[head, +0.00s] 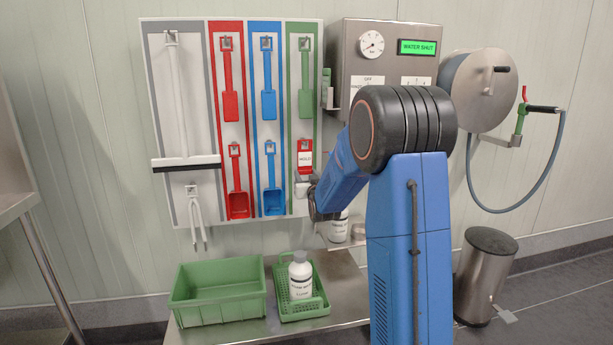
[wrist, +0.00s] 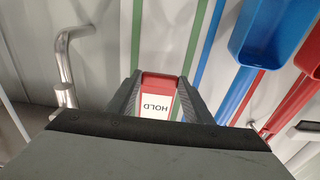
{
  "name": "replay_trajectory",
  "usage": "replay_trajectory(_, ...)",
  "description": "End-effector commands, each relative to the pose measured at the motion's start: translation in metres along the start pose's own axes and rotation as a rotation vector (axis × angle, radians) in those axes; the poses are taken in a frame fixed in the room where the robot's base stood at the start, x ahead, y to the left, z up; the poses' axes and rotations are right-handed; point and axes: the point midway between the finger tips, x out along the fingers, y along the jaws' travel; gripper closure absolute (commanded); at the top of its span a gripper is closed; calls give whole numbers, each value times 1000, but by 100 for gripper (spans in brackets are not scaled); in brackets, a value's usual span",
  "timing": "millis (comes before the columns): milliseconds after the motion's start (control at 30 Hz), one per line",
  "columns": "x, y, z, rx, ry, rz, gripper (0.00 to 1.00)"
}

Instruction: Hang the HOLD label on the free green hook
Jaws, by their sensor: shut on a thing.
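The HOLD label (head: 305,158) is a red tag with a white face, upright in front of the lower part of the green strip on the tool board. It also shows between my fingers in the wrist view (wrist: 158,100). My gripper (wrist: 160,88) is shut on the label; it comes from below and right in the head view (head: 304,180). The lower green hook (head: 305,145) shows at the label's top edge. I cannot tell whether the label's hole is around the hook or only in front of it.
The tool board (head: 330,60) carries red, blue and green tools on hooks. A steel control box (head: 385,95) is close to the right. Below stand a green crate (head: 218,311) and a green basket (head: 318,300) with a white bottle (head: 300,272).

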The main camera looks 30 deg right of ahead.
Motion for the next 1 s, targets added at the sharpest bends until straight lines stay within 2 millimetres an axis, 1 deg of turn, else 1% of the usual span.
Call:
replay_trajectory(367, 0, 0, 4, 0, -1, 0, 94)
replay_trajectory(400, 0, 0, 4, 0, -1, 0, 49)
replay_trajectory(467, 0, 0, 4, 0, -1, 0, 35)
replay_trajectory(500, 0, 0, 4, 0, 0, 0, 32)
replay_trajectory(833, -3, 0, 4, 0, 0, 0, 32)
replay_trajectory(933, -11, 0, 3, 0, 1, 0, 32)
replay_trajectory(1000, -21, 0, 4, 0, 0, 0, 32)
